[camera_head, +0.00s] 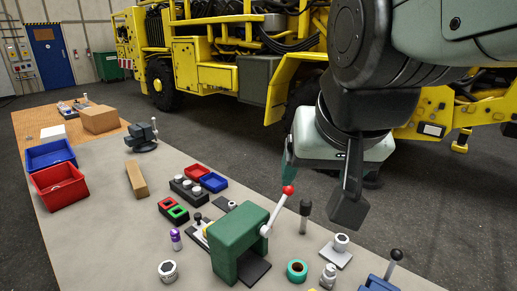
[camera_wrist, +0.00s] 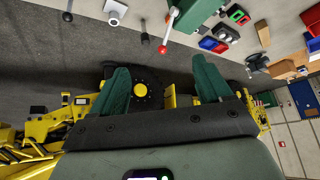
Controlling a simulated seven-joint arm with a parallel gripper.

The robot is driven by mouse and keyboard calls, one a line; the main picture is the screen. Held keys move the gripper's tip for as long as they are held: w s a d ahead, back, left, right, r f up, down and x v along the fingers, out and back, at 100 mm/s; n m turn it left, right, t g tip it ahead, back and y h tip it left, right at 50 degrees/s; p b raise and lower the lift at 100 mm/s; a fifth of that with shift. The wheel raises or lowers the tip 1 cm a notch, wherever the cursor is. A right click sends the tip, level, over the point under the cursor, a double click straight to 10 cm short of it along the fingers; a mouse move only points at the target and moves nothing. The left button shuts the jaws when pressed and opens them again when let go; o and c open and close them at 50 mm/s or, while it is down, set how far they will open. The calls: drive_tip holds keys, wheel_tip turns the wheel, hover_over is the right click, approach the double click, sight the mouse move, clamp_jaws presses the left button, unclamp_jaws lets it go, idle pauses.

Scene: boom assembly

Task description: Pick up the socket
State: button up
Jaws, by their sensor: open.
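Several silver pieces could be the socket; I cannot tell which one is meant. A short silver cylinder with a dark opening (camera_head: 167,271) stands at the table's front left. Another silver piece (camera_head: 328,276) stands at the front right. A third silver piece (camera_head: 341,242) sits on a pale square plate; what looks like it also shows at the top of the wrist view (camera_wrist: 115,8). My gripper (camera_wrist: 162,80) is open, its two green fingers apart with nothing between them. In the head view it hangs beyond the table's right edge, partly hidden, above the floor.
A green press (camera_head: 238,240) with a red-knobbed lever (camera_head: 288,190) stands nearest my gripper. A black upright post (camera_head: 305,213), a teal ring (camera_head: 297,270) and a black-knobbed lever (camera_head: 396,255) are nearby. Red and blue bins (camera_head: 58,188) stand left. A yellow vehicle is behind.

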drive_tip(key=w+d+f+m, duration=0.1)
drive_tip(key=w+f+m, duration=0.15)
drive_tip(key=w, duration=0.35)
drive_tip(key=w+d+f+m, duration=0.1)
drive_tip(key=w+f+m, duration=0.15)
drive_tip(key=w, duration=0.45)
drive_tip(key=m+t, duration=0.7)
drive_tip(key=m, duration=2.3)
hover_over(340, 237)
drive_tip(key=s, duration=0.3)
wheel_tip(340, 237, down, 30)
drive_tip(key=f, duration=0.6)
drive_tip(key=shift+s+d+f, duration=0.15)
drive_tip(key=shift+d+f, duration=0.1)
drive_tip(key=shift+d, duration=0.05)
drive_tip(key=x, duration=0.5)
drive_tip(key=shift+f, duration=0.3)
drive_tip(key=shift+c, duration=0.2)
